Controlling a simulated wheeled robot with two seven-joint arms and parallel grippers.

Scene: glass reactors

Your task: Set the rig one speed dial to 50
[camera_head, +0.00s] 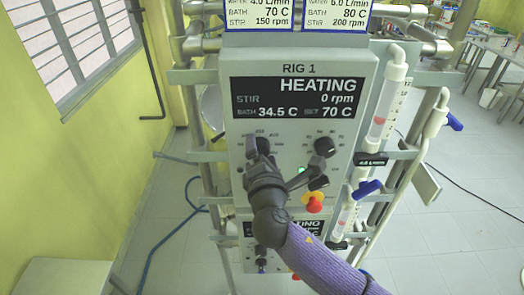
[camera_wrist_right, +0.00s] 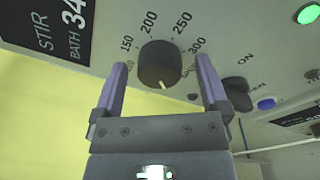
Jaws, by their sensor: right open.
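The rig 1 panel (camera_head: 237,175) has a display (camera_head: 298,98) reading HEATING, STIR 0 rpm, bath 34.5 C, set 70 C. The left black dial (camera_head: 262,143) is partly hidden behind my right gripper (camera_head: 257,157). In the wrist view this dial (camera_wrist_right: 158,62) shows a pale pointer line toward the lower right; the marks 150, 200, 250 and 300 lie around it. My right gripper (camera_wrist_right: 160,72) is open, one finger on each side of the dial, with gaps visible. Contact cannot be told. My left gripper is not in view.
A second black dial (camera_head: 324,147) sits right on the panel. Below it are a dark switch (camera_head: 318,183), a lit green button (camera_wrist_right: 309,13) and a red-yellow knob (camera_head: 313,203). Glass flow tubes (camera_head: 388,95) and blue-handled valves (camera_head: 366,188) stand at the right.

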